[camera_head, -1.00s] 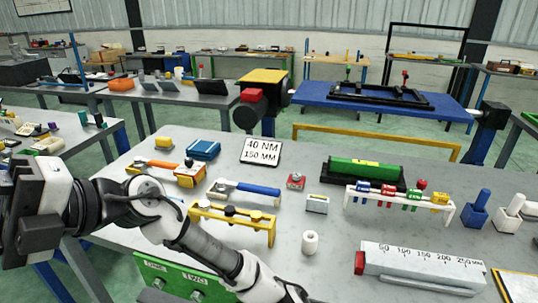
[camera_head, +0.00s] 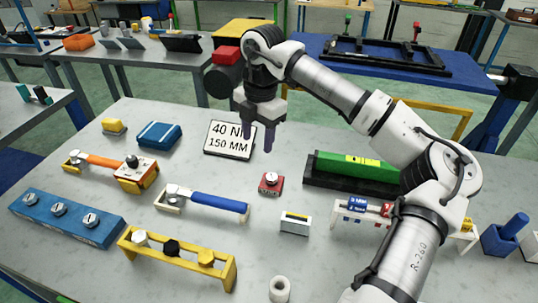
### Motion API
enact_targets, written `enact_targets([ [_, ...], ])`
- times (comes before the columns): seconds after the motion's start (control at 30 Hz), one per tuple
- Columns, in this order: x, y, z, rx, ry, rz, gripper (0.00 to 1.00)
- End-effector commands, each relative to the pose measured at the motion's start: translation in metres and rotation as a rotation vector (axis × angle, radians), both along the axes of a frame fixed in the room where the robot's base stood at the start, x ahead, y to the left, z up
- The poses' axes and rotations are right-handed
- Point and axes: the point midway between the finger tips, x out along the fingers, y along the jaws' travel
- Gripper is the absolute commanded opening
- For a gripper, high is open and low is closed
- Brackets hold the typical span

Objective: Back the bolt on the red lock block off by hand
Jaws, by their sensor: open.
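A small red block (camera_head: 270,183) with a round silver bolt or knob on top stands on the grey workbench near the middle. I cannot make out how far the bolt is screwed in. My gripper (camera_head: 259,142) points down with its two fingers apart and nothing between them. In the picture it is above and slightly left of the red block, in front of the 40 NM / 150 MM card (camera_head: 230,138). It is apart from the block, and its exact height is unclear.
A blue-handled wrench (camera_head: 215,203) lies left of the red block. A small white box (camera_head: 295,223) stands below right. A green bar (camera_head: 345,165) in a black tray lies to the right. My arm hides part of a white rack. A black frame (camera_head: 385,52) sits on the blue table behind.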

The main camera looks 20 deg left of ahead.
Motion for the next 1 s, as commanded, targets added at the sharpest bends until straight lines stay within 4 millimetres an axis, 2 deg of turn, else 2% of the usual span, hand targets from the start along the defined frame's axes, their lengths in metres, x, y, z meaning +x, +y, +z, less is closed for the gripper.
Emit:
enact_targets([
  [0.03, 0.007, -0.013, 0.002, -0.034, -0.013, -0.042, 0.49],
  [0.1, 0.011, -0.023, 0.001, -0.064, -0.020, -0.078, 0.49],
  [0.27, 0.013, -0.027, -0.012, -0.076, -0.020, -0.093, 0.49],
  [0.7, 0.012, -0.025, -0.100, -0.071, -0.018, -0.088, 0.49],
  [0.9, 0.012, -0.025, -0.126, -0.071, -0.021, -0.089, 0.49],
  [1.0, 0.012, -0.025, -0.133, -0.070, -0.021, -0.088, 0.49],
])
